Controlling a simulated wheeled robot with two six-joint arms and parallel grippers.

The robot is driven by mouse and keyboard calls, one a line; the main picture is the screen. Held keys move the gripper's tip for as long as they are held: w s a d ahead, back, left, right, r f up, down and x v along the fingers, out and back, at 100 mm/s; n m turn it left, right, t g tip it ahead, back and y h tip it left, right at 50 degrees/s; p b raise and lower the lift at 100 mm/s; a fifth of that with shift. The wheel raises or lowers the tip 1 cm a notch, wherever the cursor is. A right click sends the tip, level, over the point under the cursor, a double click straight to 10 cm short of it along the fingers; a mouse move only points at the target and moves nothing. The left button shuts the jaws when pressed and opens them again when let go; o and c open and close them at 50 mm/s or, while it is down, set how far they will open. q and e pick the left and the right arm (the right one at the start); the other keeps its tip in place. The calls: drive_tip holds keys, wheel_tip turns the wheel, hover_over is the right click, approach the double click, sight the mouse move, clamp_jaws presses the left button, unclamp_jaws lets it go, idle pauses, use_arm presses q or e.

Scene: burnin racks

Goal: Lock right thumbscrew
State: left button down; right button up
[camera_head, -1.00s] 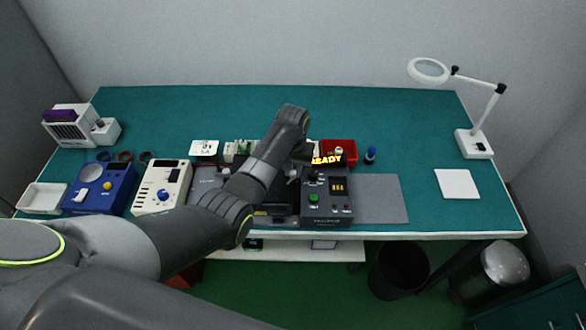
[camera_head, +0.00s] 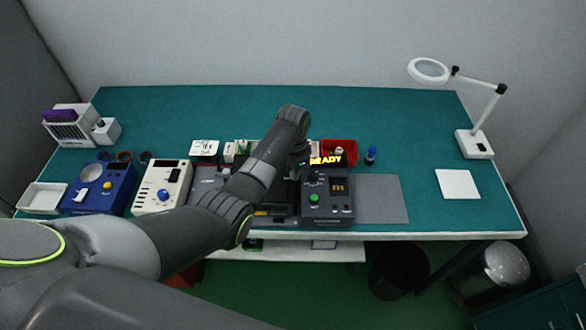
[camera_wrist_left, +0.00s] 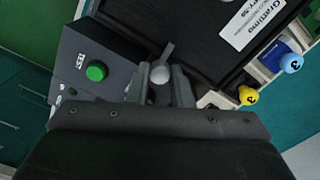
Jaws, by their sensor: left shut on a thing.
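My left gripper (camera_wrist_left: 160,85) points down in the left wrist view with its fingers shut around a small pale round knob, the thumbscrew (camera_wrist_left: 160,74). The thumbscrew sits at the edge of a black rack unit (camera_wrist_left: 190,30) with a white label. In the head view my left forearm and wrist hide most of the rack and the gripper's fingertips (camera_head: 297,168). The dark test box (camera_head: 326,207) with a green button stands right of the wrist, and its green button (camera_wrist_left: 96,71) also shows in the left wrist view. My right gripper is not in view.
A grey mat (camera_head: 380,198) to the right is bare. A magnifier lamp (camera_head: 473,143) stands far right.

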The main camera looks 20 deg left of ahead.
use_arm(q)
drive_tip(key=shift+r+m, duration=0.1)
drive_tip(key=shift+m, duration=0.4)
drive_tip(key=c, duration=1.3)
unclamp_jaws()
